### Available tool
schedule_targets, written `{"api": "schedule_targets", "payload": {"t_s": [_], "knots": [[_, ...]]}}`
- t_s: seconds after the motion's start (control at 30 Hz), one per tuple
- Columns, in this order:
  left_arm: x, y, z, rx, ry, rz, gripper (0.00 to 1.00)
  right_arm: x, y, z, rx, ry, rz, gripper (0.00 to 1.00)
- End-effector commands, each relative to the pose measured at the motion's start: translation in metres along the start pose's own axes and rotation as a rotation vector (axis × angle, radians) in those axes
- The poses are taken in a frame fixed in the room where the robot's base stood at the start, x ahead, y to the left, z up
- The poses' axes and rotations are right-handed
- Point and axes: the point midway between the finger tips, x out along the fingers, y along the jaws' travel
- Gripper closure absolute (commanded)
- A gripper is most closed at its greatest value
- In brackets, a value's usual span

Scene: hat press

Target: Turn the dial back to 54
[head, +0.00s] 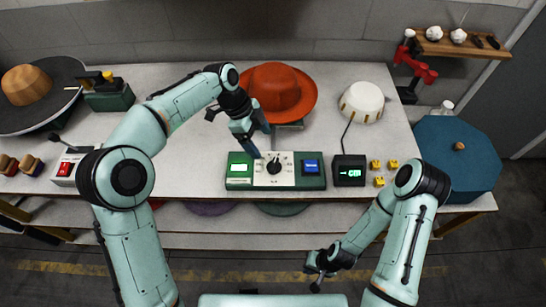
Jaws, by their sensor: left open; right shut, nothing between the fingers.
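The dial (274,166) is a black knob on the white face of a green control box (315,183) at the table's front edge. Marks ring the knob, too small to read. My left gripper (262,141) is open, just behind and left of the dial, apart from the knob. My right gripper (317,279) is shut and empty, low in front of the table.
An orange hat (278,90) stands on a support behind my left gripper. A white dome (363,101) is wired to the display. Small yellow blocks (378,164) lie right of the display. A blue octagonal box (456,160) stands at the right, a red-switch box (65,168) at the left.

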Motion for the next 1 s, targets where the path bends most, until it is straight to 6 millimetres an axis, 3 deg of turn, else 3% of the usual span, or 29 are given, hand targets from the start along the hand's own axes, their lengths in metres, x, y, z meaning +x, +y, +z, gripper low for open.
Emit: {"api": "schedule_targets", "payload": {"t_s": [0.03,0.2,0.5,0.93,0.97,1.0], "knots": [[0.015,0.002,0.001,-0.001,0.001,0.009,0.17,0.004,0.003,0.004,0.002,-0.005,0.002,1.00],[0.052,0.002,0.001,-0.002,0.000,0.007,0.17,0.009,0.006,0.008,0.004,-0.010,0.004,1.00],[0.099,0.001,0.001,-0.002,0.000,0.004,0.17,0.013,0.009,0.011,0.005,-0.014,0.005,1.00],[0.109,0.000,0.001,-0.002,0.000,0.000,0.17,0.013,0.009,0.011,0.005,-0.014,0.005,1.00],[0.109,0.000,0.001,-0.002,0.000,0.000,0.20,0.013,0.009,0.011,0.005,-0.014,0.005,1.00],[0.109,0.000,0.001,-0.003,0.000,0.000,0.33,0.013,0.009,0.011,0.005,-0.014,0.005,1.00]]}}
